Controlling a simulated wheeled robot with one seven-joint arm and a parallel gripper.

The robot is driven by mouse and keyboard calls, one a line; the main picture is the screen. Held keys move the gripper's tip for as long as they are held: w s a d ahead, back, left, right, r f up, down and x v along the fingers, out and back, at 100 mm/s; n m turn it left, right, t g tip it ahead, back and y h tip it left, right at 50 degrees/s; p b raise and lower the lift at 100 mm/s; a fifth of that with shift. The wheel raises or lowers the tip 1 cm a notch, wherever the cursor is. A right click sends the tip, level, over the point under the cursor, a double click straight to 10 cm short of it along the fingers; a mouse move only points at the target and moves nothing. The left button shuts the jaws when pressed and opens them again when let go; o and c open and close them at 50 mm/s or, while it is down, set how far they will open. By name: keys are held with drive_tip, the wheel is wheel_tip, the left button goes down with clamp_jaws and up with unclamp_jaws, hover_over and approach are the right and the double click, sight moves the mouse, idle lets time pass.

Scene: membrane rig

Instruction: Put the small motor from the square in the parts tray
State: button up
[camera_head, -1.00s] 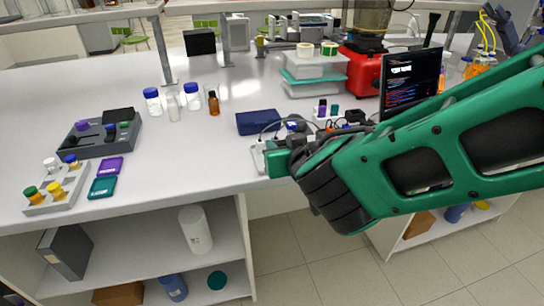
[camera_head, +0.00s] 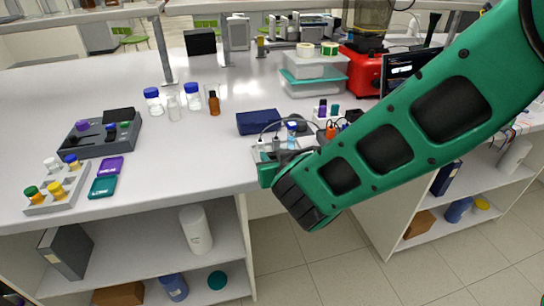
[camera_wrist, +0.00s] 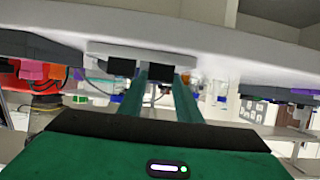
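My gripper shows in the wrist view (camera_wrist: 161,82) as two green fingers with a gap between them and nothing clearly held. In the head view its green end (camera_head: 268,174) is at the bench's front edge, partly hidden by my arm, just in front of the light grey rig board. A dark grey compartment tray (camera_head: 73,150), which may be the parts tray, lies at the left of the bench and holds small purple, green and black pieces. I cannot pick out the small motor or the square for sure; small parts crowd the board behind my arm.
A light rack (camera_head: 40,207) with capped vials, a purple box (camera_head: 111,166) and a teal box (camera_head: 102,187) lie at the left front. Bottles (camera_head: 214,103) and a dark blue case (camera_head: 258,122) stand behind. Bare bench lies between the tray and my gripper.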

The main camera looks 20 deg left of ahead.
drive_tip(key=shift+o, duration=0.4)
drive_tip(key=v, duration=1.2)
drive_tip(key=w+d+m+h, duration=0.2)
drive_tip(key=w+d+h, duration=0.15)
drive_tip(key=d, duration=0.45)
drive_tip(key=w+d+m+h, duration=0.2)
drive_tip(key=w+d, duration=0.2)
drive_tip(key=d, duration=0.4)
drive_tip(key=s+d+f+m+g+h, duration=0.2)
drive_tip(key=d+m+g, duration=0.1)
drive_tip(key=d, duration=1)
drive_tip(key=s+d+f+m+g+h, duration=0.1)
drive_tip(key=s+d+m+g+h, duration=0.15)
drive_tip(key=d, duration=1.15)
drive_tip(key=s+d+m+g+y, duration=0.1)
drive_tip(key=s+d+g, duration=0.2)
drive_tip(key=s, duration=0.7)
drive_tip(key=s+d+m+g+y, duration=0.2)
drive_tip(key=s+d, duration=0.4)
drive_tip(key=s, duration=0.5)
drive_tip(key=shift+r+g, duration=0.45)
drive_tip(key=shift+r, duration=0.05)
